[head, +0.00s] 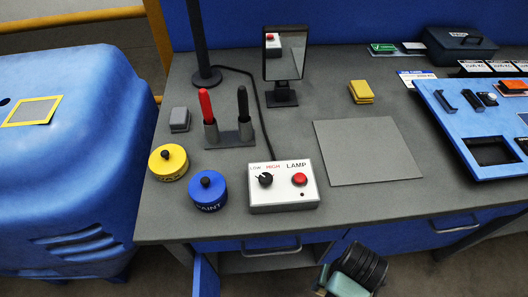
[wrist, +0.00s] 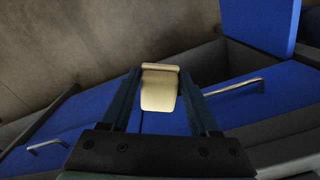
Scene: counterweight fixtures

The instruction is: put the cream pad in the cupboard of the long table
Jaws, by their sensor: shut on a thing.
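The cream pad (wrist: 159,95) is between the two fingers of my gripper (wrist: 160,78) in the wrist view, and the gripper is shut on it. In the head view my arm's end shows at the bottom, low in front of the long table (head: 235,228), and the pad cannot be seen there. Under the table's front edge, left of my arm, the cupboard (head: 268,263) stands open, with its blue door (head: 206,277) swung out. The pad is outside the cupboard. Most of the cupboard's inside is hidden by the tabletop.
A blue drawer with a metal handle (head: 455,226) is at the right of the table front. The tabletop holds a lamp box (head: 284,195), blue and yellow round weights, a mirror, a flat grey plate (head: 368,152) and a blue tray. A blue machine (head: 70,150) stands left.

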